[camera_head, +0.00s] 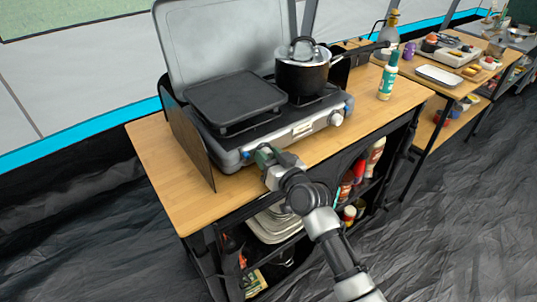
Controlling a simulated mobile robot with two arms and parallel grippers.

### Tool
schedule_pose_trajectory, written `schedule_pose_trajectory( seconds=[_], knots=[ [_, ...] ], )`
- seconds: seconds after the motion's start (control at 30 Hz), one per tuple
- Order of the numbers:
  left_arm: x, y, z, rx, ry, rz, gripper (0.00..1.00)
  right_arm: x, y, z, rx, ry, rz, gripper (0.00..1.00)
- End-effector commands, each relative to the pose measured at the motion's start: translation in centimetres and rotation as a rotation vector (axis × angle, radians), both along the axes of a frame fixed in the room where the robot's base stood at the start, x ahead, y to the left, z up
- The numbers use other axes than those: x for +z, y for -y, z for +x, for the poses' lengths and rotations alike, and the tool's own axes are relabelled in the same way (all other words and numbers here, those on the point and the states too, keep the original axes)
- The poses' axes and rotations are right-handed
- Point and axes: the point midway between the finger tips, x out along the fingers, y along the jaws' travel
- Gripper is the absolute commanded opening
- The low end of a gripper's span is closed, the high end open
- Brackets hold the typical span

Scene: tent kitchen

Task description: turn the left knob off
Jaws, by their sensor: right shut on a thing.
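The camping stove (288,133) stands on the wooden table with its lid up. Its right knob (336,118) shows on the front panel. The left knob is hidden behind my right gripper (266,156), which is at the left part of the front panel. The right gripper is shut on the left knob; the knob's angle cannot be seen. My left gripper is not in view.
A black griddle (235,102) covers the left burner, and a lidded pot (302,72) stands on the right one. A green-and-white bottle (388,76) stands right of the stove. The wooden tabletop (165,160) is clear at the left.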

Motion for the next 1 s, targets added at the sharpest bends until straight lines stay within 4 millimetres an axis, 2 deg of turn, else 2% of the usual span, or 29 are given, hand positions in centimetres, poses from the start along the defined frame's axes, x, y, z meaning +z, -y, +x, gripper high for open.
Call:
schedule_pose_trajectory(
  seconds=[0.13,0.17,0.23,0.5,0.63,1.0],
  knots=[
    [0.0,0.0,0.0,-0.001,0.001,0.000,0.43,-0.1,0.0,0.0,0.000,-0.002,0.001,0.13],
    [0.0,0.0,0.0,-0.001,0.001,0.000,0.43,-0.1,0.0,0.0,0.000,-0.002,0.001,0.38],
    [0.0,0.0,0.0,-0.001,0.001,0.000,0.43,-0.1,0.0,0.0,0.000,-0.001,0.001,0.47],
    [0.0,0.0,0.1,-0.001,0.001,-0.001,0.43,0.0,0.0,-0.1,0.000,0.001,-0.001,0.47],
    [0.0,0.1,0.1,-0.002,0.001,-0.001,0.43,-0.1,0.6,-0.9,-0.001,0.000,-0.001,0.47],
    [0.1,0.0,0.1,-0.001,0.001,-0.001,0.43,0.0,4.5,-6.8,-0.001,0.000,-0.002,0.47]
  ],
)
